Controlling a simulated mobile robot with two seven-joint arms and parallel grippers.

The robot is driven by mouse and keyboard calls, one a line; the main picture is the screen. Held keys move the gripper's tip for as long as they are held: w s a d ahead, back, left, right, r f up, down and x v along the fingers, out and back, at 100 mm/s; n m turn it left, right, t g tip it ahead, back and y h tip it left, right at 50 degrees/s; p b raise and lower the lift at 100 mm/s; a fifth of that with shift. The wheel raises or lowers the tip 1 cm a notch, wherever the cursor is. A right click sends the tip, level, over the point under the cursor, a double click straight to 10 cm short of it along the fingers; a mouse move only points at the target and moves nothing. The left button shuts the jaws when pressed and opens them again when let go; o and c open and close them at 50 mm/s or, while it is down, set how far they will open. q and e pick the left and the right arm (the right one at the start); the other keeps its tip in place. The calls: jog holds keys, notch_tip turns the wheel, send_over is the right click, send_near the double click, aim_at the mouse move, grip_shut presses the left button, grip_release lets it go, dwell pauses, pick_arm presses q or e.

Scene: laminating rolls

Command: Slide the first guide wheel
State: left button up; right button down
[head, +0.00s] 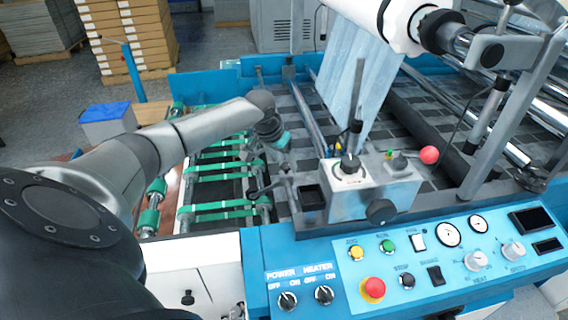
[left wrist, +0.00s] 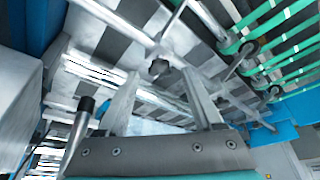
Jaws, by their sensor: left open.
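My left gripper (head: 282,150) hangs from the arm above the feed end of the machine, beside the green belts; its fingers are small and hard to make out in the head view. In the left wrist view its two fingers (left wrist: 160,74) are apart, with nothing held between them. A small dark wheel (head: 256,191) on a bracket sits by the belts, below the gripper. In the left wrist view dark wheels (left wrist: 250,48) on thin arms lie at the belt edge, to the right of the fingers. A dark knob (left wrist: 158,68) on a metal bar shows between the fingertips, apart from them.
The green belts (head: 225,208) run left of the gripper. A grey control box (head: 372,190) with knobs and a red ball handle (head: 429,155) stands to the right. The blue control panel (head: 420,265) is in front.

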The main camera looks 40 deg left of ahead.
pick_arm(q)
jog(key=shift+x, duration=0.85)
grip_shut()
dwell(0.9)
